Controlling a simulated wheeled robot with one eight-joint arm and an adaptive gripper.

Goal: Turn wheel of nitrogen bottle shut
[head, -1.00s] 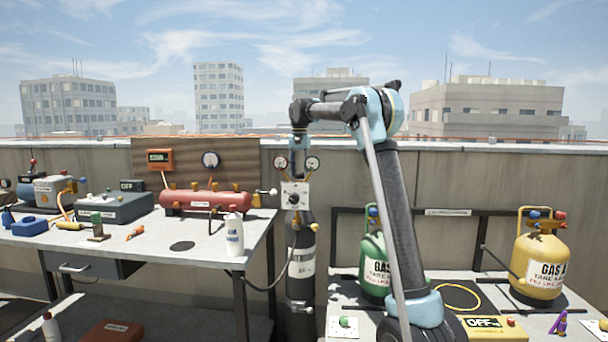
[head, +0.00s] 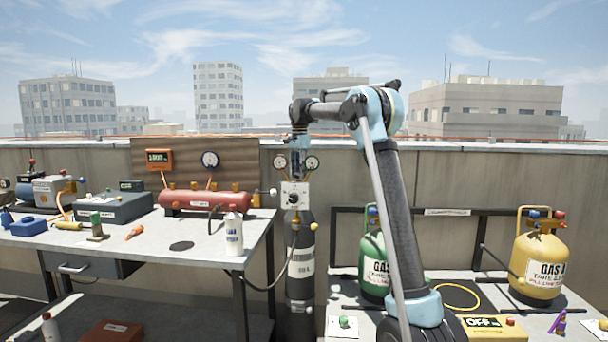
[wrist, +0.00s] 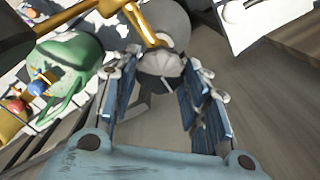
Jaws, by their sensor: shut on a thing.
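The nitrogen bottle (head: 301,266) is a dark upright cylinder with a pale label band, standing right of the workbench. Two round gauges and a white panel with a black knob (head: 294,196) sit at its top. My gripper (head: 298,152) points down over the bottle top, behind the gauges. In the wrist view its blue fingers (wrist: 162,78) stand either side of a pale, scalloped wheel (wrist: 162,62) and are shut on it. The grey bottle top shows beyond the wheel. In the head view the wheel is hidden by the gauges and panel.
The workbench (head: 120,243) at left holds a red tank (head: 205,200), a white bottle (head: 233,232) and tools. A green gas bottle (head: 374,262) and a yellow one (head: 540,262) stand on the right-hand bench. A hose (head: 268,286) runs from bench to nitrogen bottle.

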